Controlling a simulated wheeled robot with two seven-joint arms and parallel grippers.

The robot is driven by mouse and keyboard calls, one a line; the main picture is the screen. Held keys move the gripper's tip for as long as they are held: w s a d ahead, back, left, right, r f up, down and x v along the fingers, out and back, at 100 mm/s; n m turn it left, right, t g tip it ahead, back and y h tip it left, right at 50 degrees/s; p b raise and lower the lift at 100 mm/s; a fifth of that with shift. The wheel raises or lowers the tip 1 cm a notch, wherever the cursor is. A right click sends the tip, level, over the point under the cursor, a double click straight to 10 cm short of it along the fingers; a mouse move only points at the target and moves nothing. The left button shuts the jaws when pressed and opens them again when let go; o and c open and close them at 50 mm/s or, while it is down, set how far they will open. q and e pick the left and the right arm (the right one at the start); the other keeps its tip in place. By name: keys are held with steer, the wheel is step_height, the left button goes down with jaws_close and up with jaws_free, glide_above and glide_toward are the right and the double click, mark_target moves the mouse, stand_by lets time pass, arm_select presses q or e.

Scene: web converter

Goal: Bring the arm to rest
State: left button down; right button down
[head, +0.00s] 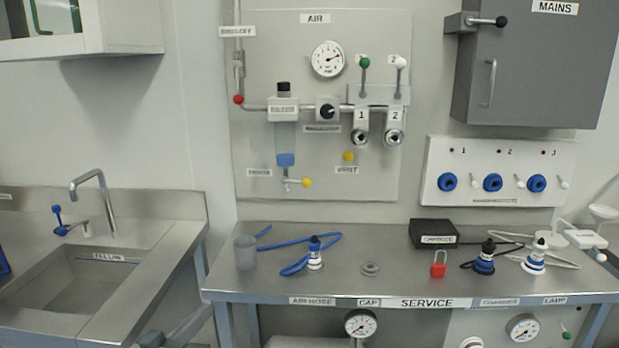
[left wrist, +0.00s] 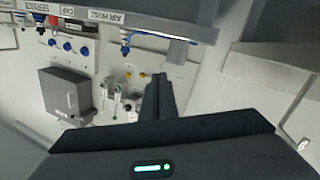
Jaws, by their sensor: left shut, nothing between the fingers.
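My left gripper (left wrist: 158,82) shows in the left wrist view with its dark fingers together and nothing between them. In the head view only a grey piece, likely of my left arm, shows at the bottom edge, left of the service bench (head: 385,288); its fingertips cannot be made out there. The left wrist view is turned over, with the bench's labelled front edge (left wrist: 105,17) across the top and the air panel beyond the fingers. I cannot tell how far the fingers are from the bench. My right gripper is not in view.
A steel sink (head: 75,285) stands left, with a gap before the bench. On the bench are a grey cup (head: 245,252), blue air hose (head: 325,236), black box (head: 433,233), red padlock (head: 438,264) and connectors. The air panel (head: 380,180) and mains cabinet (head: 530,65) are on the wall.

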arm_select(q)
steer(key=s+d+f+m+g+y, duration=0.25)
steer(key=s+f+g, duration=0.45)
steer(key=s+f, duration=1.2)
steer(key=s+a+f+g+y, duration=0.1)
steer(key=s+f+g+y, duration=0.2)
steer(key=s, duration=0.7)
steer(key=s+a+f+g+y, duration=0.1)
steer(key=s+f+g, duration=0.2)
steer(key=s+f, duration=0.45)
steer(key=w+d+f+t+h, duration=0.1)
steer(key=w+d+f, duration=0.15)
steer(key=f, duration=0.65)
steer(key=w+d+f+t, duration=0.1)
steer(key=w+f, duration=0.2)
steer(key=f, duration=0.7)
steer(key=s+d+f+t, duration=0.1)
steer(key=s+f, duration=0.1)
steer(key=f, duration=0.4)
steer(key=s+d+f+t+h, duration=0.1)
steer(key=s+f, duration=0.1)
steer(key=f, duration=0.5)
steer(key=shift+d+f, duration=0.3)
steer(key=shift+d, duration=0.05)
steer(key=shift+s, duration=0.1)
